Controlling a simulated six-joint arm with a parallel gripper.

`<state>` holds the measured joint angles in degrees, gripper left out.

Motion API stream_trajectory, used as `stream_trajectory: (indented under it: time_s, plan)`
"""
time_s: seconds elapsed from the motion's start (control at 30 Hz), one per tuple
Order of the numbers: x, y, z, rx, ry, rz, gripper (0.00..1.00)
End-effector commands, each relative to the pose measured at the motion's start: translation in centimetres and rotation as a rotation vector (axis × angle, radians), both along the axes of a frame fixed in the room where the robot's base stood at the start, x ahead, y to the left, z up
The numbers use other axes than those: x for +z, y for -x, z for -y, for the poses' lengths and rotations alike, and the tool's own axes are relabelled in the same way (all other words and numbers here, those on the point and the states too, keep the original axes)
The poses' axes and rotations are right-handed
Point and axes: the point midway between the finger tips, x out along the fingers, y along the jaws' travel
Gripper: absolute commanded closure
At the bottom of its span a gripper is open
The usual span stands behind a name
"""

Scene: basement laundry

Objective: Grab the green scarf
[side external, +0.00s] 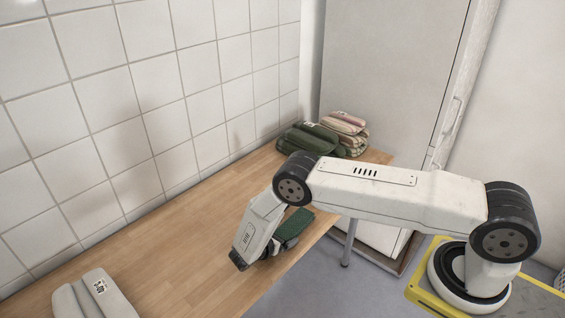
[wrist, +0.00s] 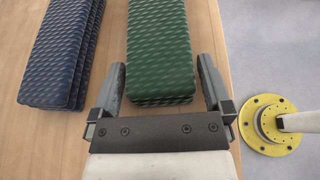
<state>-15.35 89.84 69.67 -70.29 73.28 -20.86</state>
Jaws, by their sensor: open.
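The green scarf (wrist: 160,45) is a folded, patterned stack on the wooden table, at the top middle of the wrist view. In the side view the green scarf (side external: 294,224) shows near the table's right edge, partly hidden by my arm. My gripper (wrist: 161,64) is open and empty, with one finger on each side of the scarf's near end. Gaps show between the fingers and the cloth. I cannot tell the gripper's height over the table. In the side view my arm hides most of the fingers.
A dark blue folded cloth (wrist: 62,50) lies left of the green one, outside the left finger. Green bundles (side external: 308,142) and pinkish folded cloths (side external: 346,128) sit at the table's far end. A grey folded item (side external: 95,297) lies at the near left. A tiled wall borders the table.

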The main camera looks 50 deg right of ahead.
Motion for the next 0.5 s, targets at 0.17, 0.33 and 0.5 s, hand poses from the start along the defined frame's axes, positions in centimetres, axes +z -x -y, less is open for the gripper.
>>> stream_trajectory:
  time_s: [0.17, 0.33, 0.5]
  plan:
    - [0.02, -0.01, -0.02, 0.000, 0.000, 0.000, 0.13]
    - [0.02, -0.01, -0.02, 0.000, 0.000, 0.000, 0.67]
    - [0.04, -0.02, -0.02, 0.000, 0.001, 0.001, 0.80]
